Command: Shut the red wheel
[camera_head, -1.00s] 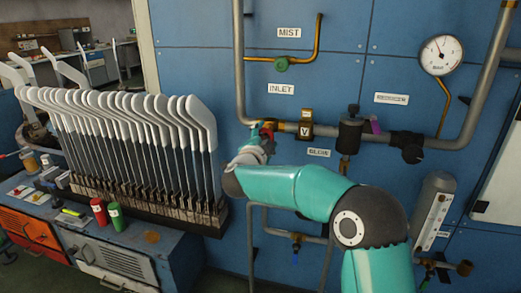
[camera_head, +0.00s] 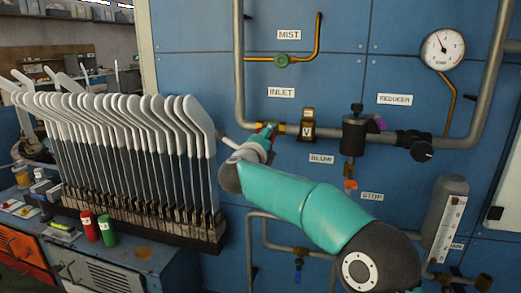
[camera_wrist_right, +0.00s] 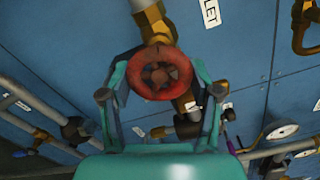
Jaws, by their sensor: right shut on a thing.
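The red wheel (camera_wrist_right: 145,86) is a round handwheel on a brass valve (camera_wrist_right: 151,22), seen nearly face-on in the right wrist view. My right gripper (camera_wrist_right: 160,90) has one finger on each side of its rim and is shut on it. In the head view, my right gripper (camera_head: 264,134) is at the left end of the brass pipe section, under the INLET label (camera_head: 281,92). There the wheel is mostly hidden by the gripper, with only a little red showing. My left gripper is not in view.
A rack of white sock boards (camera_head: 190,118) stands left of the gripper. A brass block marked V (camera_head: 307,129), a black reducer (camera_head: 354,135) and a gauge (camera_head: 442,48) lie to the right. A green MIST wheel (camera_head: 282,61) is above. An orange-red handle (camera_head: 350,184) is near the STOP label.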

